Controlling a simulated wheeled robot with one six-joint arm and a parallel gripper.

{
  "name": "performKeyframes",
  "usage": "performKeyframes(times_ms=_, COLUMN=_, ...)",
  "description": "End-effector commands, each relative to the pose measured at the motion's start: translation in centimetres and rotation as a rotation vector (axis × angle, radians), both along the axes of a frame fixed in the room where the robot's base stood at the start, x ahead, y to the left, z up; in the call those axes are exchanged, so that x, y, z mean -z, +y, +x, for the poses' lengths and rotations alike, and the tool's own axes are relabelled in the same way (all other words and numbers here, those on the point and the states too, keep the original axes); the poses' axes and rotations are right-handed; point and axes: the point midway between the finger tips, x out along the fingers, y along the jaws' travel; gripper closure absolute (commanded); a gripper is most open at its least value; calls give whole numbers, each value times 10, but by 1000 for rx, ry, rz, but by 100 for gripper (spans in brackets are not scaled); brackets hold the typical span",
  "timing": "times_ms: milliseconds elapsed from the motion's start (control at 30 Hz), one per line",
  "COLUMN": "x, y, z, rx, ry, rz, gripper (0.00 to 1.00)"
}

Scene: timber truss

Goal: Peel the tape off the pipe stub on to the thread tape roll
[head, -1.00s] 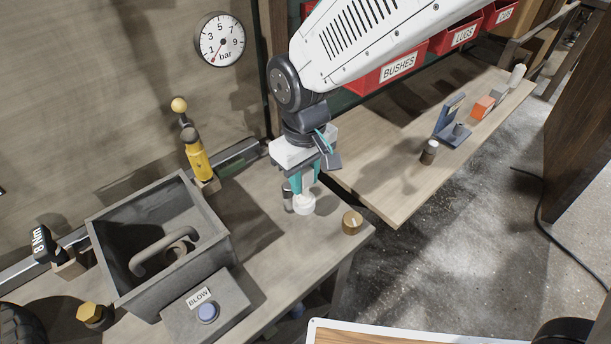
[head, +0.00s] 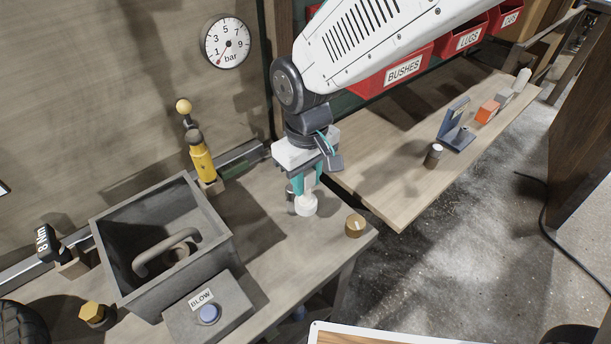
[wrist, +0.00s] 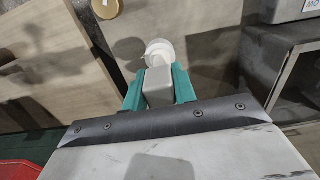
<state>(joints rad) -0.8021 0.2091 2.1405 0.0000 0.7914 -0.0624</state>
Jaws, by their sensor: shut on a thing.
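My gripper (head: 306,186), with teal fingers, points down over the front bench. It is shut on the pale upper part of a white round piece, which I take to be the thread tape roll (head: 306,206). In the wrist view the pale block (wrist: 158,90) sits between the fingers, with the round white part (wrist: 158,50) beyond it. A small grey cylinder (head: 291,200), perhaps the pipe stub, stands just left of the roll, partly hidden. I cannot tell whether they touch, and no tape strand is clear.
A brass cap (head: 355,225) stands right of the roll near the bench edge. A grey open bin (head: 118,268) and a BLOW button box (head: 185,318) are at left. A yellow-handled tool (head: 201,162) stands behind. A dark, white-topped cylinder (head: 434,156) is on the right board.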

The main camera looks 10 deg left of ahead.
Motion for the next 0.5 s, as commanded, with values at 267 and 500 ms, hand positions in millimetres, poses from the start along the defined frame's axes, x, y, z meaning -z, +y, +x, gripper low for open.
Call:
performKeyframes(times_ms=267, x=0, y=-11, z=-8, rx=0, ry=-1, rz=1, gripper=100)
performKeyframes(times_ms=500, x=0, y=-21, z=-15, rx=0, ry=0, rz=0, gripper=100)
